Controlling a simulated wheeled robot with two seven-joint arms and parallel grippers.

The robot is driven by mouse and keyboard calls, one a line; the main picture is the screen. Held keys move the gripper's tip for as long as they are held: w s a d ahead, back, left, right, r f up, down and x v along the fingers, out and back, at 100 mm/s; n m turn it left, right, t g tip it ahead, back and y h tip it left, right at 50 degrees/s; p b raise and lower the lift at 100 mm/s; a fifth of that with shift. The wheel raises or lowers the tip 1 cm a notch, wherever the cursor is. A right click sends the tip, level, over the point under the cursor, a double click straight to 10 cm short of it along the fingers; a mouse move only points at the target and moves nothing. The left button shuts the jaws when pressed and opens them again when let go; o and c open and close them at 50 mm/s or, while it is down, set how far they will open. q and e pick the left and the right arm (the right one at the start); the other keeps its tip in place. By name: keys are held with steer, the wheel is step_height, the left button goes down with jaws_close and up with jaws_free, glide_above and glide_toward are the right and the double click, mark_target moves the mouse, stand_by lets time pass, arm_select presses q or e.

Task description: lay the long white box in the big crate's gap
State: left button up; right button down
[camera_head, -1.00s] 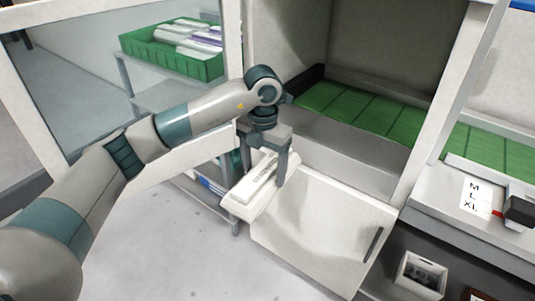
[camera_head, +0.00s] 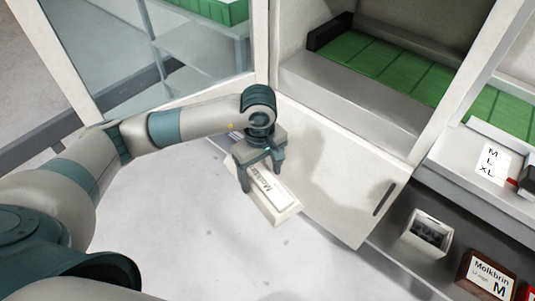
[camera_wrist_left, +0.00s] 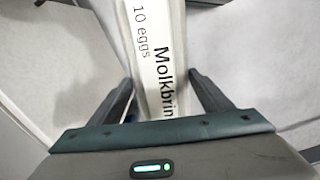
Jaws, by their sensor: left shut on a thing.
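The long white egg box (camera_head: 279,206) hangs over the pale floor in front of the white cabinet door, its printed label facing up. My left gripper (camera_head: 261,172) is shut on it, one finger on each side. In the left wrist view the white box (camera_wrist_left: 150,45) runs between the two fingers (camera_wrist_left: 163,88), and "Molkbrin" and "10 eggs" can be read on it. A green crate (camera_head: 238,12) shows at the top edge behind the glass, mostly cut off, so its contents and any gap are out of sight. My right gripper is not in view.
A white cabinet door (camera_head: 335,185) with a dark handle stands right beside the box. Green matting (camera_head: 385,62) lies inside the cabinet. A small white bin (camera_head: 428,233) and a brown Molkbrin box (camera_head: 485,272) are at the lower right. The floor (camera_head: 200,235) is clear.

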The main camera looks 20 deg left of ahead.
arm_select(q)
steer(key=s+f+m+p, duration=0.1)
steer(key=s+f+m, duration=0.1)
steer(key=s+m, duration=0.6)
steer(key=shift+a+f+m, duration=0.15)
steer(key=shift+f+m, duration=0.1)
steer(key=shift+m, duration=1.55)
steer(key=shift+s, duration=0.1)
